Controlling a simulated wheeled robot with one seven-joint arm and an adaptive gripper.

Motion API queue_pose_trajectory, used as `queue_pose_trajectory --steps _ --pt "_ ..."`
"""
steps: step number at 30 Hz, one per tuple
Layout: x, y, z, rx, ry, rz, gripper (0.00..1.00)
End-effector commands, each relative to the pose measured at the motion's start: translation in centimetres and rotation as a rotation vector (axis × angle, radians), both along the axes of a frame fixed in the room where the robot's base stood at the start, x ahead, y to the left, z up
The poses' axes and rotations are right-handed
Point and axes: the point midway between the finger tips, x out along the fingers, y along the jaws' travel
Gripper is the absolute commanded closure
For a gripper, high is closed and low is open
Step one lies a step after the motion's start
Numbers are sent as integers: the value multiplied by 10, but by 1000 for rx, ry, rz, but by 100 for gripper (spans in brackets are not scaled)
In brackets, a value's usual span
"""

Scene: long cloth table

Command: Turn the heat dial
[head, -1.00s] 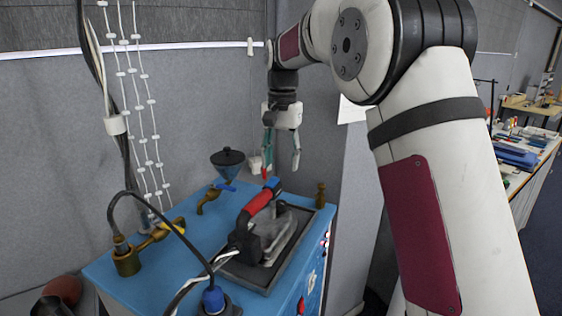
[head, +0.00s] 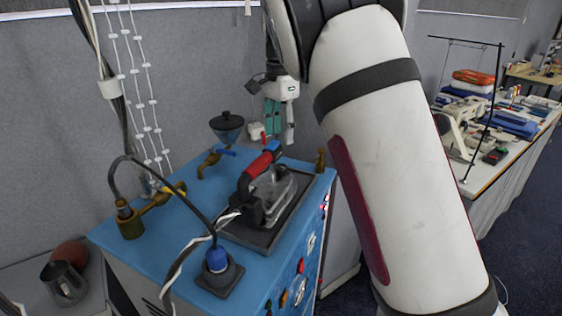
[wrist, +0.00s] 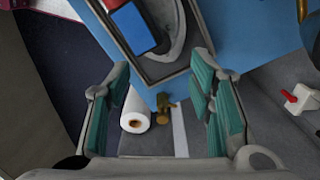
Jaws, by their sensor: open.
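The blue ironing station (head: 180,235) stands in the head view, with several round knobs and lights on its front panel at the right. A red knob (head: 300,265) and a pale dial (head: 298,290) show there at a slant; I cannot tell which is the heat dial. My gripper (head: 279,136) hangs fingers down behind the station's far edge, apart from the panel. In the wrist view my gripper (wrist: 162,68) is open and empty, its green-padded fingers wide apart. The panel's knobs do not show in the wrist view.
An iron (head: 268,193) with a red handle rests on the dark tray (head: 245,236) on top. A hose and cable arch over the station's left. A funnel (head: 227,128) and brass valves stand at the back. A white roll (wrist: 136,112) shows between my fingers, below them.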

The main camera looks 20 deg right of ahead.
Motion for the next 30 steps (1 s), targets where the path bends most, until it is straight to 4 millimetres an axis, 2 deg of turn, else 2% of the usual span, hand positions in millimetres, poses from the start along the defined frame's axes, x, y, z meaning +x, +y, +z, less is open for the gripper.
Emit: queue_pose_trajectory --steps 9,15,21,28,29,30 --pt "-2 0 -61 -1 4 -1 51" --pt "-1 0 -87 -1 3 1 51" --pt "-1 0 -96 -1 0 1 51" --pt "0 0 -97 -1 0 1 51" --pt "0 0 -97 -1 0 1 56" --pt "0 0 -97 -1 0 1 65"
